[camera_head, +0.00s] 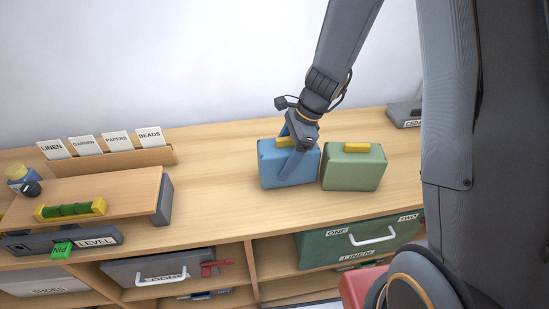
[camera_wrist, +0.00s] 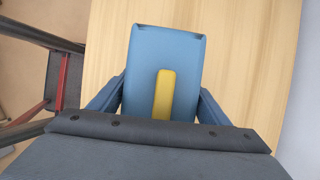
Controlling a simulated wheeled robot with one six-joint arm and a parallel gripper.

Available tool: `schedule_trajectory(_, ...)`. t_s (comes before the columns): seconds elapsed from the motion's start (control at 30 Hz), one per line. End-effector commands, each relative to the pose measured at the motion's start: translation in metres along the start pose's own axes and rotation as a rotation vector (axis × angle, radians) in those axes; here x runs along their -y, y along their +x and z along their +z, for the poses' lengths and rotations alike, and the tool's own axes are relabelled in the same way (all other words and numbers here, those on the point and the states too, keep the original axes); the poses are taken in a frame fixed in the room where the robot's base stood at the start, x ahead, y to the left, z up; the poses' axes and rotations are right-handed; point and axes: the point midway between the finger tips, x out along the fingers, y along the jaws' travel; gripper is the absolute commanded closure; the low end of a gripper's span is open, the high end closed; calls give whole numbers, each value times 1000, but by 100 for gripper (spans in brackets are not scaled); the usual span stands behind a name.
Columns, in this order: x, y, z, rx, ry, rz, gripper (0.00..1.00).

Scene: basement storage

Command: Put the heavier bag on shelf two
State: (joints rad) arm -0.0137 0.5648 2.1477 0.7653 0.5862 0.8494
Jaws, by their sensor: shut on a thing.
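The blue bag (camera_head: 270,172), a boxy case with a yellow handle, stands upright on the wooden worktop (camera_head: 225,190). My gripper (camera_head: 287,153) reaches down over it and is shut on it, with one finger on each side. The wrist view shows the blue bag (camera_wrist: 165,50) from above between the fingers, its yellow handle in the middle. I cannot see a clear gap under it. The green bag (camera_head: 352,172), also with a yellow handle, stands close to its right. Signs reading ONE (camera_head: 337,232) and TWO (camera_head: 408,217) show below the worktop's front edge.
A green LINEN case (camera_head: 350,245) and a grey case (camera_head: 160,270) fill compartments below. A level (camera_head: 70,209) lies on a raised board at left, near a card holder (camera_head: 115,160). A grey CEDAR block (camera_head: 404,114) is at far right.

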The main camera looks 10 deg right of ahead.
Motion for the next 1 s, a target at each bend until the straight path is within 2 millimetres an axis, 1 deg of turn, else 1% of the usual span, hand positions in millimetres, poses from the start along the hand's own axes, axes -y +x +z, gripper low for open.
schedule_trajectory(0.2, 6, 6, -12, 1, 0, 0, 92)
schedule_trajectory(0.43, 7, 6, -13, 1, -1, -2, 92)
schedule_trajectory(0.47, 6, 8, -14, 0, 0, 1, 28)
schedule_trajectory(0.5, 6, 8, -14, 0, 0, 1, 21)
schedule_trajectory(0.57, 6, 8, -14, 0, 0, 1, 11)
schedule_trajectory(0.87, 6, 7, -13, 0, -1, 1, 11)
schedule_trajectory(1.0, 7, 0, -14, 0, -1, -1, 11)
